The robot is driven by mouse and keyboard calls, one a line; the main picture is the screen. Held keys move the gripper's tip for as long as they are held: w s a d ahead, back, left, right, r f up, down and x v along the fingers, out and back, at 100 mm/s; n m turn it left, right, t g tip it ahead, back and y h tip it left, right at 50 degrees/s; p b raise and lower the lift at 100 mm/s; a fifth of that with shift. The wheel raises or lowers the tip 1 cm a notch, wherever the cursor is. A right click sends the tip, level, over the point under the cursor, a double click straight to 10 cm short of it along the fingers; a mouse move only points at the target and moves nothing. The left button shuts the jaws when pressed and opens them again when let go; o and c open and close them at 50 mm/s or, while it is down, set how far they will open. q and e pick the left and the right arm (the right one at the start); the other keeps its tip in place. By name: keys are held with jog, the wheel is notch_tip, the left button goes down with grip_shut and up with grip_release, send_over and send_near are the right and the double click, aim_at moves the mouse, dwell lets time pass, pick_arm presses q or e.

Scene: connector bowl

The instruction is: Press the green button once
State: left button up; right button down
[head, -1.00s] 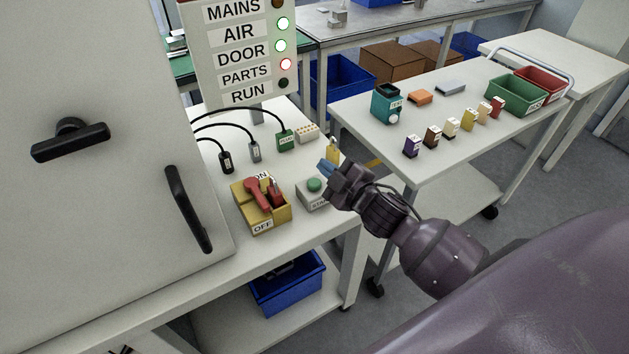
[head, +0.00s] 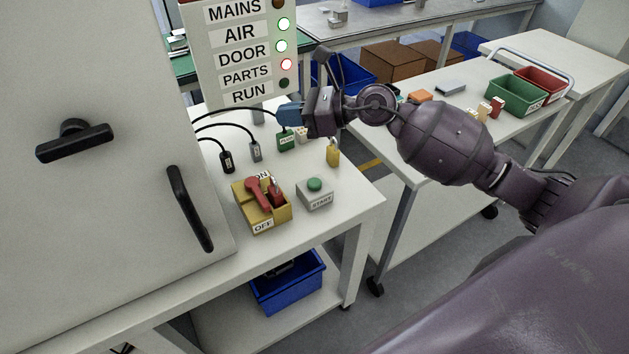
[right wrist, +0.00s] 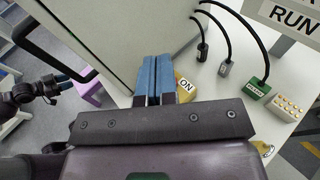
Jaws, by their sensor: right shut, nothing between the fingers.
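The green button (head: 315,184) sits on top of a grey box labelled START (head: 315,198) near the bench's right edge. In the head view nothing covers it. My right gripper (head: 284,114) is shut and empty, raised above and behind the button, apart from it. Its blue fingertips also show together in the right wrist view (right wrist: 153,78). I cannot make out the button in that view. My left gripper (right wrist: 74,76) shows small at the left of the right wrist view, far from the button; its jaw state is unclear.
A yellow switch box (head: 262,205) with a red lever stands just left of the START box. A yellow padlock (head: 333,155) is behind it. Black cables run to connectors (head: 227,161). The sign panel (head: 240,60) shows AIR and DOOR green, PARTS red, RUN dark.

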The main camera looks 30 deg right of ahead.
aim_at(315, 184)
pick_arm(q)
jog(key=shift+s+f, duration=0.2)
jog(key=shift+s, duration=0.1)
pick_arm(e)
jog(key=s+d+f+n+g+h, duration=0.1)
jog(key=d+f+n+g+h, duration=0.1)
jog(key=d+f+n+h, duration=0.3)
notch_tip(315, 184, down, 3)
jog(key=n+h, duration=0.1)
jog(key=n, duration=0.1)
jog(key=shift+n, duration=0.3)
jog(key=shift+g, duration=0.3)
jog(key=shift+f+b, duration=2.15)
jog(key=shift+f, duration=2.2)
pick_arm(q)
jog(key=shift+w+d+f, duration=0.1)
jog(key=shift+w+f, duration=0.25)
jog(key=shift+f, duration=0.25)
jog(key=shift+w+d+f, duration=0.1)
jog(key=shift+w+f, duration=0.25)
jog(key=shift+f, duration=0.25)
jog(key=shift+s+f, duration=0.35)
jog(key=shift+s, duration=0.05)
